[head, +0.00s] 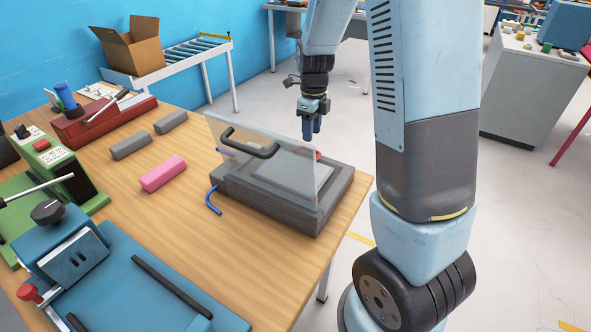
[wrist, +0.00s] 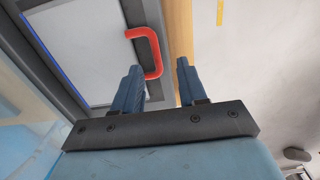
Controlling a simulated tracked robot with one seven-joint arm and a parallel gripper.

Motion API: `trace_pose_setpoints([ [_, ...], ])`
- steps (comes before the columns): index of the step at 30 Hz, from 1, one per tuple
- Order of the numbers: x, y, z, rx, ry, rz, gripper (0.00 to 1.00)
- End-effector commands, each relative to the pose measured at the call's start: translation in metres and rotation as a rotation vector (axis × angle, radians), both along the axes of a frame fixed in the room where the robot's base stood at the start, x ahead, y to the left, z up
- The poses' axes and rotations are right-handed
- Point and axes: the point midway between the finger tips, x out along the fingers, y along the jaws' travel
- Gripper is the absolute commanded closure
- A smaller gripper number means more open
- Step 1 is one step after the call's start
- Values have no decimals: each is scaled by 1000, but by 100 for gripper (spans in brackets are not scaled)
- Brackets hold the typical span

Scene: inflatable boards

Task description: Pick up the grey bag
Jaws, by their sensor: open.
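No thing is plainly a bag. Two small grey blocks lie apart on the wooden table in the head view: a darker one (head: 131,145) and another (head: 170,122) behind it to the right. I cannot tell whether either is the grey bag. My gripper (head: 311,128) points down, with blue fingers, above the far right side of a grey machine (head: 270,221) with a clear upright lid. In the wrist view my gripper (wrist: 160,78) is open with nothing between its fingers. A red handle (wrist: 150,48) shows close to the left finger.
A pink block (head: 162,174) lies near the grey blocks. The clear lid (head: 225,134) with its black handle stands between my gripper and the blocks. Green, red and blue machines (head: 105,117) line the table's left and front. A cardboard box (head: 131,47) sits on a roller rack behind.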

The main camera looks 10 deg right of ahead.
Motion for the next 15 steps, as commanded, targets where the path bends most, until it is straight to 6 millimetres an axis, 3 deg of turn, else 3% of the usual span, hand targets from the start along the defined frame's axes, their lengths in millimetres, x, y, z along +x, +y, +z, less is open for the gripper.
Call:
trace_pose_setpoints([
  [7,-2,1,-15,0,1,1,58],
  [15,-5,2,-50,0,3,-1,58],
])
